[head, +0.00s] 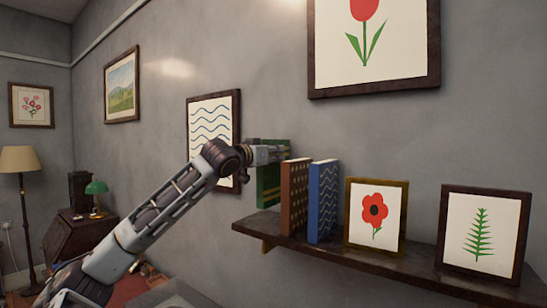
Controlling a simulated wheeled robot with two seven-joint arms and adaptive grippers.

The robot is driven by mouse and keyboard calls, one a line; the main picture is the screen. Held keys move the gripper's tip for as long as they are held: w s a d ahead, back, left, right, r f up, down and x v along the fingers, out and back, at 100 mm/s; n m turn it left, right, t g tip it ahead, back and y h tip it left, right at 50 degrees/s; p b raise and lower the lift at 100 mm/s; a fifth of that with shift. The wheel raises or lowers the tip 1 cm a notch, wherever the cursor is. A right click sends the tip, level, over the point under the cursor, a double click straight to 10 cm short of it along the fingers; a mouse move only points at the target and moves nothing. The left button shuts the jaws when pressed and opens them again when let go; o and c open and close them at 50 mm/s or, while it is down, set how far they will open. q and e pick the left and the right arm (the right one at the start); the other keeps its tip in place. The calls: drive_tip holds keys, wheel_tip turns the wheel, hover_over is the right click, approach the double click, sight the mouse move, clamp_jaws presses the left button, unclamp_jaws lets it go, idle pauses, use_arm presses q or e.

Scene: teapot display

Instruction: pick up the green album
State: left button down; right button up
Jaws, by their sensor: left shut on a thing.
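The arm reaches up from the lower left. My right gripper does not show.
A brown dotted album (294,198) and a blue wavy-patterned album (322,202) stand just right of the green one. Framed flower (375,214) and fern (483,234) pictures stand further right on the shelf. A wave picture (213,118) hangs behind my arm.

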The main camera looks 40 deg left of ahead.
use_arm(q)
drive_tip(key=s+d+b, duration=0.2)
drive_tip(key=s+b, duration=1)
drive_tip(key=s, duration=0.7)
drive_tip(key=shift+s+r, duration=0.3)
drive_tip(key=shift+r, duration=0.15)
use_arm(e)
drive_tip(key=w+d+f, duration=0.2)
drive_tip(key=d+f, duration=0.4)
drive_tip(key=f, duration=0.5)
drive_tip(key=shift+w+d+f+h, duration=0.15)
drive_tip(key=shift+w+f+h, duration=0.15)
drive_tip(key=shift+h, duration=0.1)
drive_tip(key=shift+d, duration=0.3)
